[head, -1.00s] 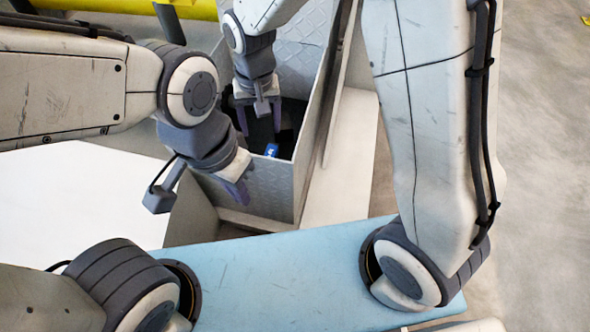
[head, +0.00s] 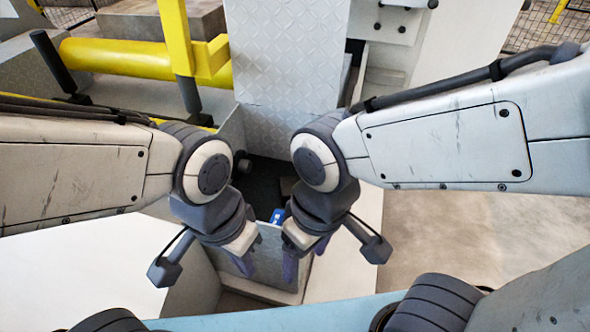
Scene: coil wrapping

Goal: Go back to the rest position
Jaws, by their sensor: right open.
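My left gripper (head: 245,260) hangs in the lower middle of the head view, with its purple fingers pointing down in front of a grey metal compartment (head: 265,285). The view does not show whether its jaws are apart. My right gripper (head: 302,258) hangs close beside it on the right, apart from it, open, with its fingers pointing down. Nothing shows held in either gripper. The two arms stand nearly mirrored, elbows out to each side.
A small blue item (head: 277,215) lies in the dark opening behind the grippers. A tall diamond-plate panel (head: 290,60) stands behind. A yellow roller (head: 115,57) and frame are at the back left. A white surface (head: 80,260) is at left; open floor (head: 470,235) is at right.

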